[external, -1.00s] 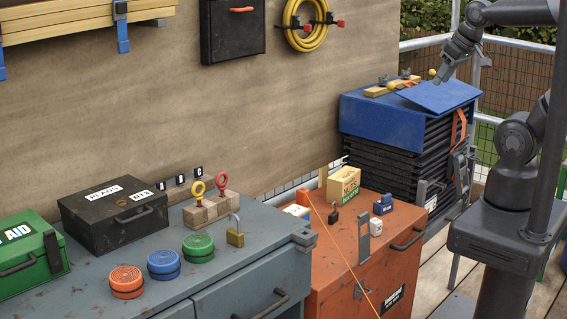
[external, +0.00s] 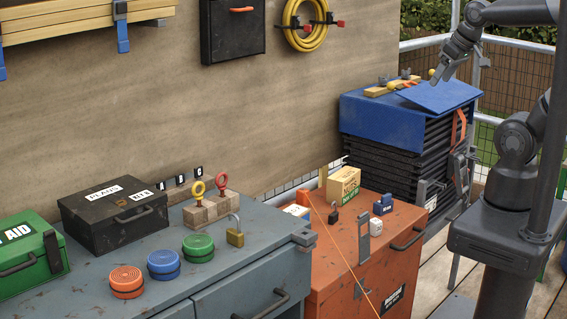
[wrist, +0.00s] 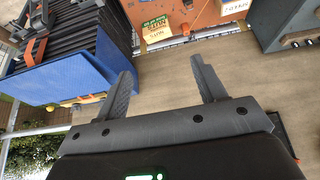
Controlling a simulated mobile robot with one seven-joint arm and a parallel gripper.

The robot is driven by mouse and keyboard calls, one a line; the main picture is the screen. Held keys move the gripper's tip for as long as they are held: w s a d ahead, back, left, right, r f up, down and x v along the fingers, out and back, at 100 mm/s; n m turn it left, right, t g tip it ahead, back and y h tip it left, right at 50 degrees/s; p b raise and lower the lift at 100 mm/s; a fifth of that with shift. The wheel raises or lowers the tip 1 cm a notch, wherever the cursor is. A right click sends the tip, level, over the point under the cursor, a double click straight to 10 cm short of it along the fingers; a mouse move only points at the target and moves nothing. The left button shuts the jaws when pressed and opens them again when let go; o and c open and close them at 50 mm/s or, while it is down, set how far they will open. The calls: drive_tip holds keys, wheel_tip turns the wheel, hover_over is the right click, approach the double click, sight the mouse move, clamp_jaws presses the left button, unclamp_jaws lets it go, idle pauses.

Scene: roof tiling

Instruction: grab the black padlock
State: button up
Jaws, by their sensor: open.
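The black padlock (external: 333,214) stands on top of the orange chest (external: 325,243), in front of the yellow box and apart from my gripper. A brass padlock (external: 235,232) stands on the grey cabinet to its left. My gripper (external: 437,77) is at the upper right in the external view, above the blue-covered stack and well away from the black padlock. In the wrist view my gripper (wrist: 162,80) is open, with nothing between its fingers. I cannot make out the black padlock in the wrist view.
A yellow box (external: 343,185), a small blue item (external: 383,205) and a white one (external: 297,211) share the chest top. An upright metal hasp (external: 364,238) is at its front. The blue-covered stack (external: 385,120) stands behind. An orange cord (external: 345,255) crosses the chest.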

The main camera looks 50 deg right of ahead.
drive_tip(key=w+a+f+n, duration=0.1)
drive_tip(key=w+a+f, duration=0.1)
drive_tip(key=w+f, duration=0.5)
drive_tip(key=n+g+y, duration=0.1)
drive_tip(key=n, duration=0.2)
hover_over(334, 213)
drive_tip(key=s, duration=0.2)
wheel_tip(334, 213, down, 34)
drive_tip(key=shift+a+r, duration=0.1)
drive_tip(key=shift+r, duration=0.1)
drive_tip(key=shift+x, duration=1.95)
drive_tip(key=shift+w+f, duration=0.15)
drive_tip(key=shift+f, duration=0.5)
drive_tip(key=shift+c, duration=0.5)
drive_tip(key=shift+d, duration=0.2)
drive_tip(key=c, duration=1.1)
